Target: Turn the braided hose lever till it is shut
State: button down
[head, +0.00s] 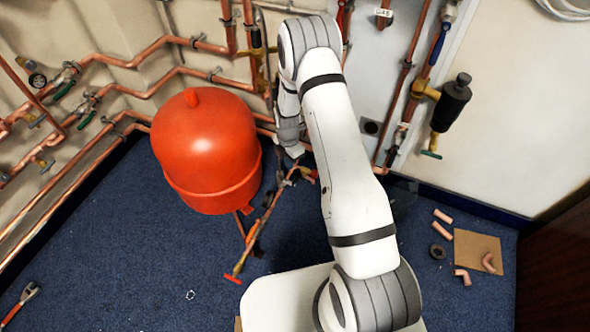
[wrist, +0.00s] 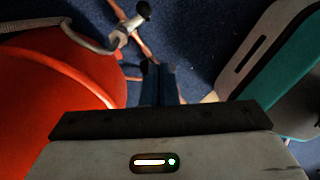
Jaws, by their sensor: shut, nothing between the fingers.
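The braided hose (wrist: 78,37) is a grey line at the upper left of the wrist view, curving over the red vessel. It runs to a metal fitting (wrist: 124,33) with a dark end piece. I cannot make out the hose's lever clearly in either view. My gripper (wrist: 159,68) is shut and empty, its dark fingers pointing to the upper middle of the wrist view, just below and right of the fitting. I cannot tell whether the fingers touch anything. In the head view, my arm hides most of the area around the gripper.
A red vessel (head: 203,150) stands close to the left of my gripper. Copper pipes (head: 150,52) with green-handled valves run along the left wall. A floor pipe has a red handle (head: 233,279) at its near end. Loose copper elbows (head: 462,276) lie by a brown board (head: 470,248).

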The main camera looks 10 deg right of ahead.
jog(key=r+n, duration=0.1)
jog(key=n, duration=0.2)
jog(key=b, duration=0.2)
send_near(297, 178)
jog(key=s+a+f, duration=0.4)
jog(key=f, duration=0.1)
jog(key=shift+w+d+f+b, duration=0.3)
jog(key=shift+w+d, duration=0.4)
jog(key=shift+w+d+f+b, duration=0.25)
jog(key=shift+w+d+f, duration=0.05)
jog(key=shift+w+d, duration=0.35)
